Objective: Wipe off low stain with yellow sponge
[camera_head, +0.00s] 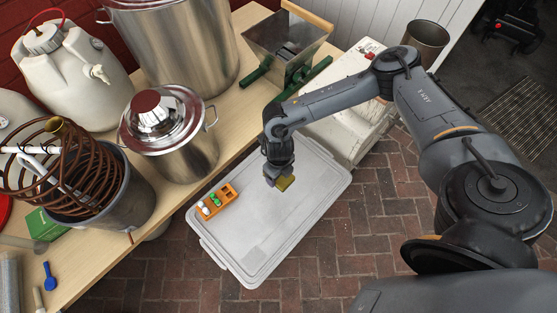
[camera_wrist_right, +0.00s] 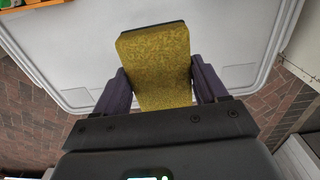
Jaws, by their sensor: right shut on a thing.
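The yellow sponge (camera_head: 286,183) is held by my right gripper (camera_head: 277,174) over the pale grey lid (camera_head: 262,238) of a low bin. In the right wrist view the sponge (camera_wrist_right: 156,62) sits between both fingers of the right gripper (camera_wrist_right: 164,88), with a dark layer along its far edge. I cannot tell whether the sponge touches the lid. No clear stain shows on the visible part of the lid; the area under the sponge and gripper is hidden. My left gripper is not in view.
An orange tray (camera_head: 229,190) with small bottles lies on the lid's left side. A wooden table (camera_head: 235,118) with steel pots (camera_head: 170,135) and a copper coil (camera_head: 75,165) stands left. A white cooler (camera_head: 345,125) is behind the bin. Brick floor (camera_head: 385,215) is clear at right.

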